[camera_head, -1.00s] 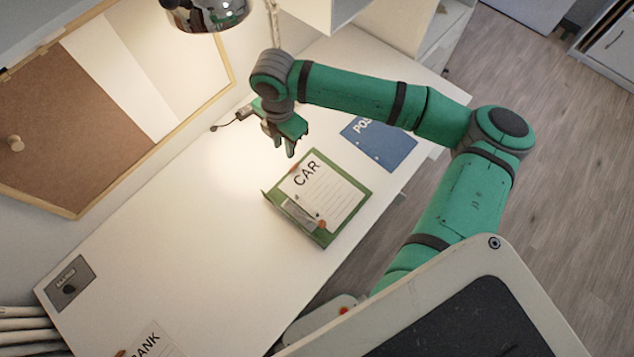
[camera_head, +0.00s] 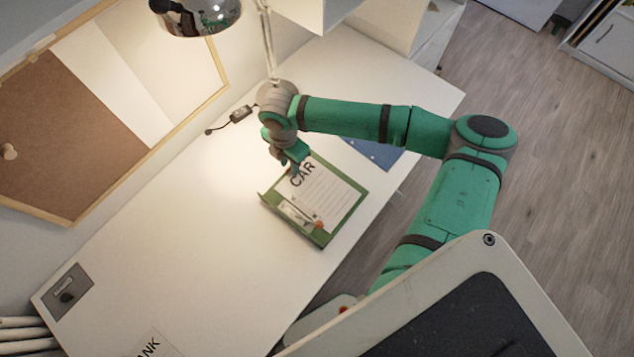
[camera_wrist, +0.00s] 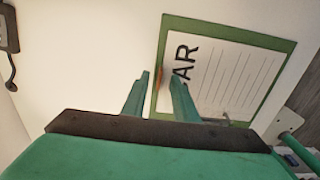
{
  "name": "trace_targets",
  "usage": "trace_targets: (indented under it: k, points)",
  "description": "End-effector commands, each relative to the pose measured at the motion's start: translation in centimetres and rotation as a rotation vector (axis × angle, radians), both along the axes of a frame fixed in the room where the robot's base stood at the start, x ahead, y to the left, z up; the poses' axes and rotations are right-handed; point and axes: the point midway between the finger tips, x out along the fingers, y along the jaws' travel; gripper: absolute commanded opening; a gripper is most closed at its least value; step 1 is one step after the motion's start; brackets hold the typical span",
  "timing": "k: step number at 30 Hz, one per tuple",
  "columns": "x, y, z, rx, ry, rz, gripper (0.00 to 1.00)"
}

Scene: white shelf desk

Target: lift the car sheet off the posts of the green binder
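The car sheet (camera_head: 325,198) is white with "CAR" and ruled lines. It lies on the green binder (camera_head: 349,216) on the desk. In the wrist view the sheet (camera_wrist: 228,75) and binder (camera_wrist: 262,39) are at the right. An orange tab (camera_wrist: 159,76) shows at the sheet's lettered edge, and another (camera_head: 318,225) at its near edge. My gripper (camera_head: 292,168) is over the lettered corner. In the wrist view its fingers (camera_wrist: 160,80) are apart, one on each side of the tab, with nothing clamped. The posts are hard to make out near the clip (camera_head: 296,212).
A blue sheet (camera_head: 378,154) lies beyond the binder, partly behind my arm. A lamp (camera_head: 197,14) hangs over the desk's back. A grey plate (camera_head: 70,290) and a "BANK" sheet (camera_head: 150,344) lie at the near left. The desk's middle left is clear.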

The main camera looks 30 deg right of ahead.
Motion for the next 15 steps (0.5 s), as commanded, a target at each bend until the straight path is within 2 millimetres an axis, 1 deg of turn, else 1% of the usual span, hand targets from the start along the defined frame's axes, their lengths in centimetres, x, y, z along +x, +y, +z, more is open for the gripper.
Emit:
trace_targets:
  k: [3,8,9,11,12,15]
  points:
    - [0.03,0.10,-0.45,0.001,-0.001,0.001,0.27]
    - [0.05,0.15,-0.45,0.002,-0.002,0.003,0.27]
    - [0.05,0.15,-0.45,0.001,-0.001,0.003,0.24]
    - [0.04,0.14,-0.45,0.001,-0.001,0.002,0.10]
    - [0.05,0.13,-0.44,0.001,-0.001,0.002,0.00]
    - [0.02,0.08,-0.44,0.001,-0.001,0.001,0.00]
